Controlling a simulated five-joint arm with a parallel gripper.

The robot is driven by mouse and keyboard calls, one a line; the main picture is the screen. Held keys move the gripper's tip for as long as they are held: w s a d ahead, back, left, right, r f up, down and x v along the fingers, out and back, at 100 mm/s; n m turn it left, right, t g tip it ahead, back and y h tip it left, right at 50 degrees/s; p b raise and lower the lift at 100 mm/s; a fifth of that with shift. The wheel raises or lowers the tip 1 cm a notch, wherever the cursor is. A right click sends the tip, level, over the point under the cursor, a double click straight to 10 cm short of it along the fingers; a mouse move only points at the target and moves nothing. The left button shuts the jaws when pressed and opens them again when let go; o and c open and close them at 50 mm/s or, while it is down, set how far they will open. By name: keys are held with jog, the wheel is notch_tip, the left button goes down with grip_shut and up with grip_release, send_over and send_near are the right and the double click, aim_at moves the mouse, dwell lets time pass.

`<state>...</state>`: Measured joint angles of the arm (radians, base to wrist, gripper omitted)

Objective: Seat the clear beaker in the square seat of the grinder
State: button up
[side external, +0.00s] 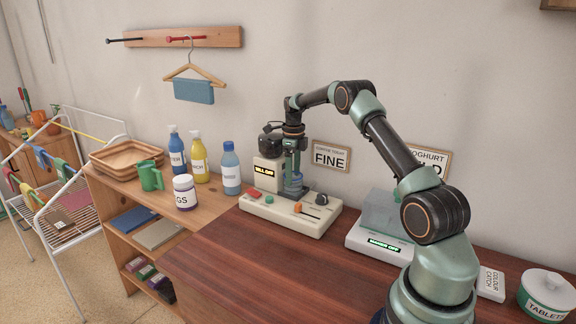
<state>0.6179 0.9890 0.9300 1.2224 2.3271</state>
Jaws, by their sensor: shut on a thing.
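The grinder (290,214) is a cream machine on the wooden top, with an upright block at its left bearing a lit yellow display, and red, green, orange and black controls on its base. My gripper (293,174) points down over the grinder's base, beside the upright block. It is shut on the clear beaker (294,184), which looks small and bluish and upright. The beaker is low, close over the base or touching it; I cannot tell which. The square seat is hidden under the beaker and the gripper.
A second white machine (362,243) with a translucent box stands right of the grinder, partly behind my arm. A blue bottle (230,170), a yellow bottle (199,160) and a labelled jar (185,192) stand at left. A FINE sign (331,157) is behind. The front wood is clear.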

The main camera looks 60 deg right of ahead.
jog(key=o, duration=1.3)
jog(key=shift+f, duration=0.15)
